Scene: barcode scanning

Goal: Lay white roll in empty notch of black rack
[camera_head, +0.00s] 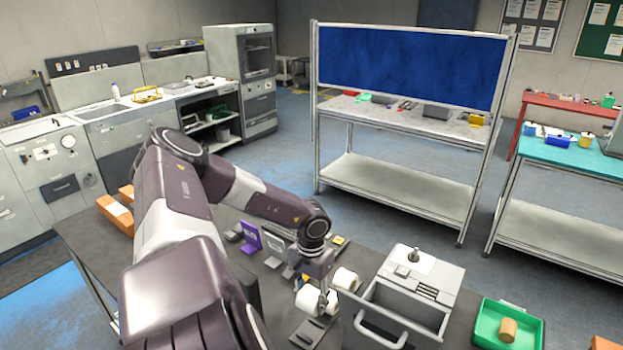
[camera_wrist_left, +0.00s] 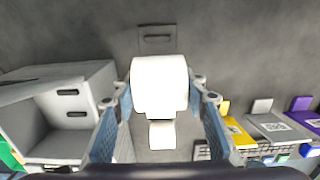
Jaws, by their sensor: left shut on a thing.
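My left gripper (camera_head: 322,287) reaches down over the dark table and is shut on a white roll (camera_head: 308,300). In the left wrist view the roll (camera_wrist_left: 160,84) sits between the two blue-padded fingers of the gripper (camera_wrist_left: 160,92). A second white roll (camera_head: 346,279) is just beyond it, and shows smaller and partly covered in the wrist view (camera_wrist_left: 162,135). A flat dark piece with a slot (camera_head: 314,332) lies at the near side; it also shows in the wrist view (camera_wrist_left: 157,40). I cannot clearly make out the black rack or its empty notch. My right gripper is not in view.
A grey box-shaped unit (camera_head: 421,272) with an open front stands right of the rolls. A green tray (camera_head: 480,322) holding a tan roll (camera_head: 508,329) is farther right. Purple (camera_head: 250,236) and other cards on stands are to the left. Orange boxes (camera_head: 116,213) lie at the far left.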

